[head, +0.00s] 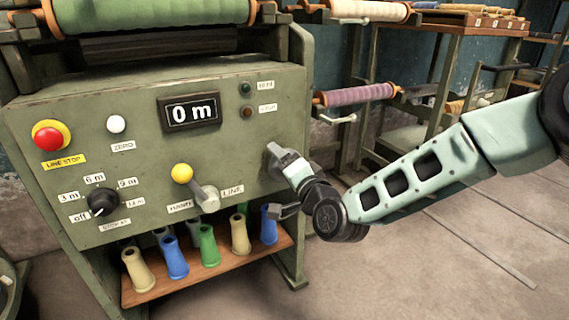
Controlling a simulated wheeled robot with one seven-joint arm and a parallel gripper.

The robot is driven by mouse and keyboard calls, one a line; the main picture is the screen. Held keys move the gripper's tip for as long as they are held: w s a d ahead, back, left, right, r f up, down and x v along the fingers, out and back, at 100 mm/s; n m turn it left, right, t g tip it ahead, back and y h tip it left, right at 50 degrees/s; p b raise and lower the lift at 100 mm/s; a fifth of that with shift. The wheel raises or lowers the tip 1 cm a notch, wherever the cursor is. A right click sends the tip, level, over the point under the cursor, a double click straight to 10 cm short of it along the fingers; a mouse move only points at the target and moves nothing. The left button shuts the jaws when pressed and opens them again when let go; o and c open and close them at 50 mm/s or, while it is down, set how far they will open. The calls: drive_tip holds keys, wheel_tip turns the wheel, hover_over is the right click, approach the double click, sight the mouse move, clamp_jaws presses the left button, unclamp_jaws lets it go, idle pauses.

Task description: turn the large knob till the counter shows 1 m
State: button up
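My gripper (277,182) is at the right part of the panel, well to the right of the black knob. Its two fingers look spread, one above the other, with nothing seen between them. Whether the upper finger touches the panel cannot be told.
A shelf (139,296) below holds several bobbins. A rack with a purple roll (356,94) stands behind my arm.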

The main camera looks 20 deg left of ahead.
drive_tip(key=shift+m, duration=0.4)
drive_tip(key=o, duration=1)
drive_tip(key=shift+d, duration=0.1)
drive_tip(key=p+v, duration=0.4)
drive_tip(key=v, duration=1.3)
drive_tip(key=shift+p, duration=0.4)
drive_tip(key=shift+s+d, duration=0.1)
drive_tip(key=shift+d, duration=0.05)
